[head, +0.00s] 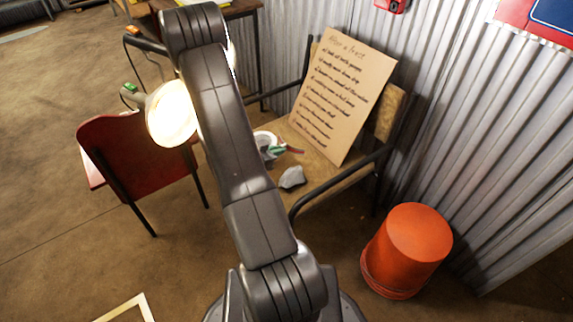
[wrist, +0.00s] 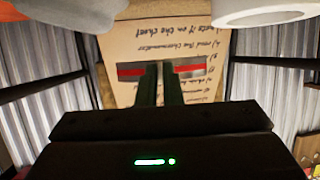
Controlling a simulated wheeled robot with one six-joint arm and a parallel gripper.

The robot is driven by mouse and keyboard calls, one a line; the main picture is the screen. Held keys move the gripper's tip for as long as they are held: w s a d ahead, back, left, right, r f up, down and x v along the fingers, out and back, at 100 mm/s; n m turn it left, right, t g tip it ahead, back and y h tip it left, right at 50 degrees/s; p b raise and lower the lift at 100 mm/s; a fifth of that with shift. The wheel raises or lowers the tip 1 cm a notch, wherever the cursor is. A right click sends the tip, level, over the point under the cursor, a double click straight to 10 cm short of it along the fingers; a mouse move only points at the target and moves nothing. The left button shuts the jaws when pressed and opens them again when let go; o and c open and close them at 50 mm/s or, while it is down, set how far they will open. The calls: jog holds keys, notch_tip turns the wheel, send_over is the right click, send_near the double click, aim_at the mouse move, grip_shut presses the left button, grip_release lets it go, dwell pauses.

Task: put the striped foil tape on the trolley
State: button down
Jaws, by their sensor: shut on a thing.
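My gripper (wrist: 160,70) shows in the wrist view with its two dark fingers close together. It is shut on the striped foil tape (wrist: 191,69), a silver piece with a red stripe that sticks out on both sides of the fingers. In the head view my arm hides most of the gripper, and a small red-striped end of the tape (head: 296,150) shows beside it, over the wooden seat (head: 325,182). I cannot tell whether the tape touches anything below. I cannot make out a trolley for certain in either view.
A handwritten board (head: 343,95) leans on the wooden chair-like frame. A grey lump (head: 292,177) and a white ring (head: 265,139) are near the gripper. An orange bucket (head: 407,250) stands right, by the corrugated wall (head: 480,150). A red chair (head: 130,155) and lit lamp (head: 172,113) are left.

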aim_at(277, 172)
notch_tip(277, 172, down, 8)
jog(key=shift+f+b, duration=0.1)
jog(key=shift+b, duration=1.05)
jog(key=c, duration=2)
grip_release()
jog(key=shift+f, duration=0.15)
jog(key=shift+o, duration=0.6)
